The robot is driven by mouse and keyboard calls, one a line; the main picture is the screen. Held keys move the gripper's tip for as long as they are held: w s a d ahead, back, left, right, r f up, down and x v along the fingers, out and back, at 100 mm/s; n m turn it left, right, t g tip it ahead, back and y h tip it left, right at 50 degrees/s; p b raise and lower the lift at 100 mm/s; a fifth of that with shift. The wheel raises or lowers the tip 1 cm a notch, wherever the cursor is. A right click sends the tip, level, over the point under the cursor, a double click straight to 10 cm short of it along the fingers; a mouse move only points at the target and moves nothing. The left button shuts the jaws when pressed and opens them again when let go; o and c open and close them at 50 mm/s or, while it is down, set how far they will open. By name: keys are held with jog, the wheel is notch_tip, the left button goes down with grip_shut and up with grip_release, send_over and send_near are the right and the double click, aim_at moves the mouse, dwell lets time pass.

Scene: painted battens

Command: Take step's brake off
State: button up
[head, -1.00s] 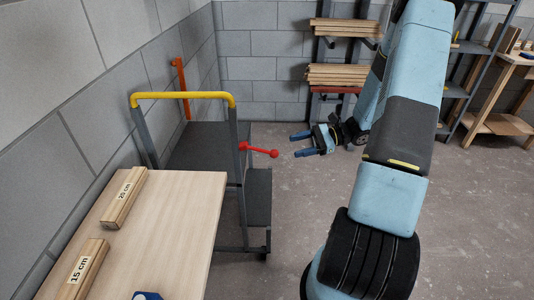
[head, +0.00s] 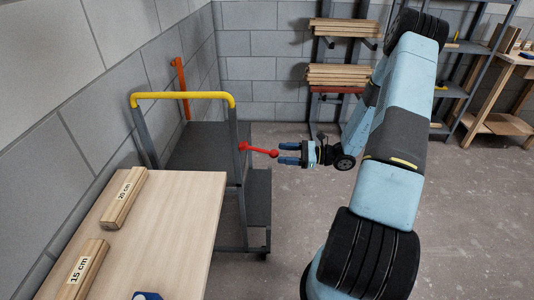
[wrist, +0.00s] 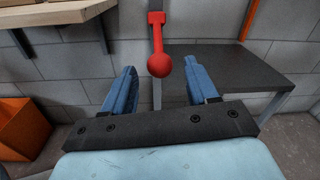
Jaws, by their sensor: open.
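The grey step (head: 258,195) stands against the wall behind the table, with a yellow handrail (head: 184,96) on top. Its brake is a red lever with a ball end (head: 272,153) that sticks out to the right from the step's post. My gripper (head: 284,153) is open, its blue fingers pointing left at the ball, very close to it. In the wrist view the red ball (wrist: 160,65) shows beyond and between the two open fingertips (wrist: 166,80). I cannot tell whether the ball is inside the jaws.
A wooden table (head: 165,215) with labelled battens (head: 124,197) is at the front left. A rack with stacked battens (head: 335,76) stands at the back wall. An orange bin (wrist: 22,128) shows at left in the wrist view. The floor right of the step is clear.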

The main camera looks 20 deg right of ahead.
aim_at(274, 153)
jog(key=x, duration=0.6)
jog(key=shift+w+a, duration=0.15)
jog(key=shift+a, duration=0.2)
grip_shut()
dwell(0.3)
